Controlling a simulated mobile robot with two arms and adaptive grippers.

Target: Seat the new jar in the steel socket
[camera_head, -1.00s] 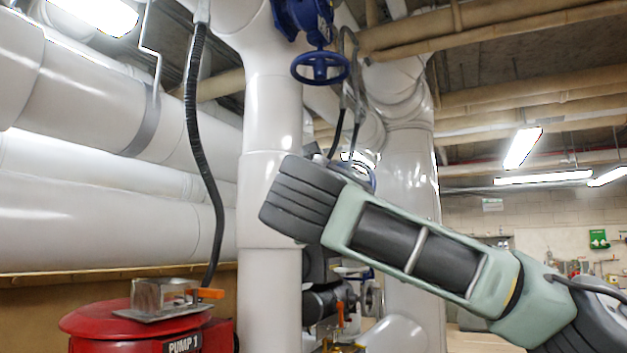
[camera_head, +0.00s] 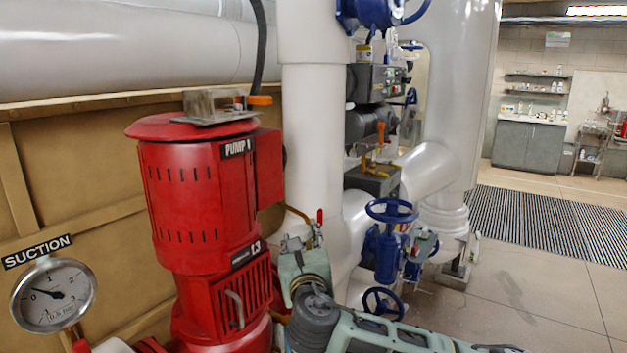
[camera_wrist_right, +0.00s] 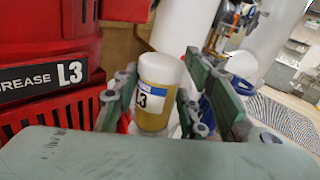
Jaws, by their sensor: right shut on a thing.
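The jar (camera_wrist_right: 157,92), with a white lid, amber contents and a blue-and-white L3 label, stands between the fingers of my right gripper (camera_wrist_right: 160,98) in the right wrist view. The gripper is shut on it. In the head view my right gripper (camera_head: 300,245) is at the lower middle, right of the red pump and below its top; I cannot make out the jar clearly there. A steel fixture with an orange lever (camera_head: 216,106), seemingly the socket, sits on top of the pump, above and left of the gripper. My left gripper is not in view.
The red pump (camera_head: 196,205) carries PUMP 1 and L3 labels. A suction gauge (camera_head: 53,295) is at lower left. A white vertical pipe (camera_head: 312,130) stands close behind the gripper, with blue handwheels (camera_head: 391,211) to its right. Open floor (camera_head: 540,270) lies at right.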

